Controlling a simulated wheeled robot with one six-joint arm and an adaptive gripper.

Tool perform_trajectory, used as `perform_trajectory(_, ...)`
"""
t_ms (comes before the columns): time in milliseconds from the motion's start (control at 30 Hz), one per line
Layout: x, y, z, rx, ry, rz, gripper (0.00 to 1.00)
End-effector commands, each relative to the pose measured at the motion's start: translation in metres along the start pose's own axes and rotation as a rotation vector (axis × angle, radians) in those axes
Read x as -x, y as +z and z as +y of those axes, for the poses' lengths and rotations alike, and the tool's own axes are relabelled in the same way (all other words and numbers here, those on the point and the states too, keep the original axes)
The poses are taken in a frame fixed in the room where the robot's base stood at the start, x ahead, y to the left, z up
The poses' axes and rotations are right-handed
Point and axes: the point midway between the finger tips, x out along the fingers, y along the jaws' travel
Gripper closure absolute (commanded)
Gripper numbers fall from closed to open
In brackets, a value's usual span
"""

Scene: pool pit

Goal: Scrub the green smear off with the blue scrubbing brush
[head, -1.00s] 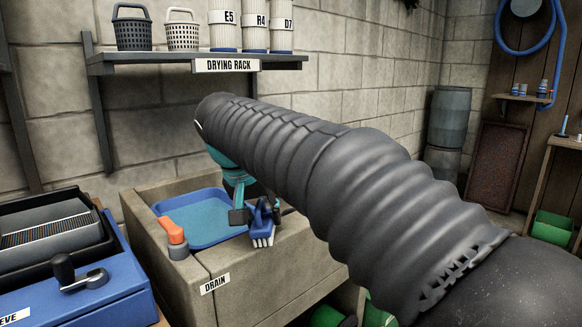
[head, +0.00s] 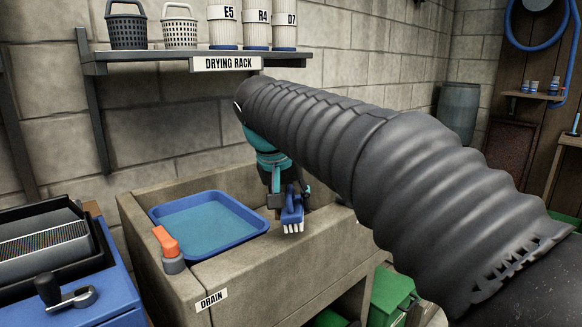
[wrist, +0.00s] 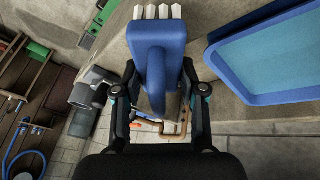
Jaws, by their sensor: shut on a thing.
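My gripper (head: 288,199) is shut on the blue scrubbing brush (head: 292,216). It holds the brush over the stone sink, right of the blue tray, with the white bristles pointing down. In the wrist view the blue scrubbing brush (wrist: 155,60) sits between my two fingers, its handle between them and its white bristles at the top edge. I cannot tell whether the bristles touch anything. The green smear does not show in either view.
A blue tray of water (head: 205,228) rests in the stone sink (head: 262,275). An orange-handled drain valve (head: 168,250) stands on the sink's front left corner. A drying rack shelf (head: 170,62) is above. A blue sieve box (head: 105,270) is at left, green crates (head: 390,290) below right.

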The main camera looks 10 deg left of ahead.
Motion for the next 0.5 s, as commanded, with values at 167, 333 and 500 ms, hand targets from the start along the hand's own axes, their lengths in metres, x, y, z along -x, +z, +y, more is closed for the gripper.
perform_trajectory(167,0.015,-0.008,0.006,-0.004,0.003,-0.002,0.97)
perform_trajectory(333,0.029,-0.014,0.011,-0.007,0.004,-0.002,0.97)
perform_trajectory(500,0.039,-0.020,0.016,-0.012,0.006,-0.003,0.97)
